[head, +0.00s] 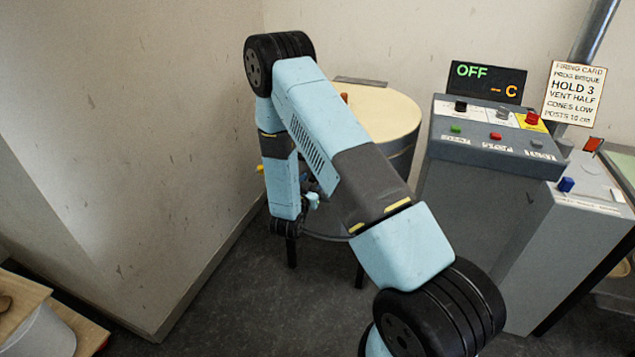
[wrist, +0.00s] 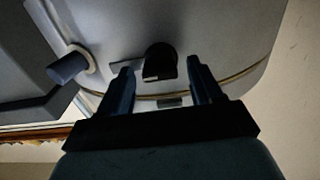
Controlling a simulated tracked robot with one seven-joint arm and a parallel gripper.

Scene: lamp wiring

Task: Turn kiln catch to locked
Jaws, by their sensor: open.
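The kiln (head: 390,105) is a round drum with a cream top, standing on dark legs behind my arm in the head view. In the wrist view its grey metal side (wrist: 225,35) fills the top, with a thin brass-coloured band along it. The kiln catch appears as a dark, rounded piece (wrist: 160,62) on that side, beside a small dark plate. My gripper (wrist: 160,72) is open, with one finger to each side of the catch and visible gaps between. Whether the catch stands at locked cannot be read. In the head view my arm hides the catch.
A dark cylindrical stub in a pale ring (wrist: 68,68) sticks out left of the catch. In the head view a grey control console (head: 490,150) stands right of the kiln, its display (head: 487,82) reading OFF. A wall (head: 130,140) is close on the left.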

